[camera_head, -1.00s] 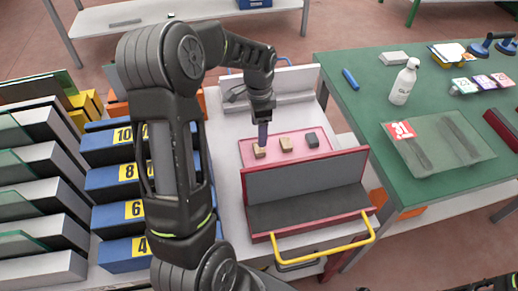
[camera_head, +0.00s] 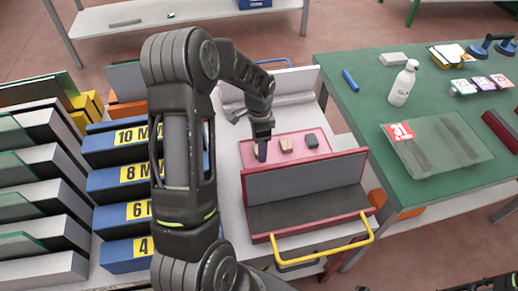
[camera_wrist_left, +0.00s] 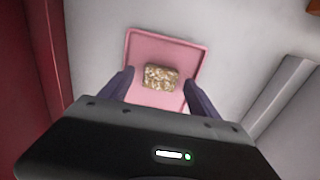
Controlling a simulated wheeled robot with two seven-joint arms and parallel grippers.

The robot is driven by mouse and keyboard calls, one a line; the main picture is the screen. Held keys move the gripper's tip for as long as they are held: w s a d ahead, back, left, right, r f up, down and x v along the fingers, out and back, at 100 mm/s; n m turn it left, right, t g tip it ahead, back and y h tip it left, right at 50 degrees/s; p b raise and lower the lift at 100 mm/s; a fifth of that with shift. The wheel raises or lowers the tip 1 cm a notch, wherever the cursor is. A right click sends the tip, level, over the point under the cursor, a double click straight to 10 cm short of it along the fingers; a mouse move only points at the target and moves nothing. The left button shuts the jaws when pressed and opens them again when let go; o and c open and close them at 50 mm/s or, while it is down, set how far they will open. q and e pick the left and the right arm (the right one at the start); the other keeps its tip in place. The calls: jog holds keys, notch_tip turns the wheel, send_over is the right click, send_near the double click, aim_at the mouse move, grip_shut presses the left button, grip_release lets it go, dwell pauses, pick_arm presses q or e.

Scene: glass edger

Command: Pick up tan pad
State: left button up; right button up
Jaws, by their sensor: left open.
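A pink tray (camera_head: 298,155) lies on the white bench top. On it sit a tan pad (camera_head: 285,145) in the middle and a dark grey pad (camera_head: 311,141) at the right. My left gripper (camera_head: 262,154) points down over the tray's left part, where it mostly hides another small pad. In the left wrist view a mottled tan-brown pad (camera_wrist_left: 160,77) lies on the tray (camera_wrist_left: 190,57) between the two open fingers, with a gap on each side. The other pads do not show in that view.
A red-edged grey holder with a yellow handle (camera_head: 325,253) stands in front of the tray. Blue numbered racks (camera_head: 115,185) stand at the left. A green table (camera_head: 360,120) with a white bottle (camera_head: 403,84) and a glass sheet (camera_head: 450,142) is at the right.

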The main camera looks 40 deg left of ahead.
pick_arm(q)
jog(key=shift+f, duration=0.45)
jog(key=c, duration=1.4)
notch_tip(320, 180, up, 10)
jog(key=shift+b, duration=0.35)
dwell(0.4)
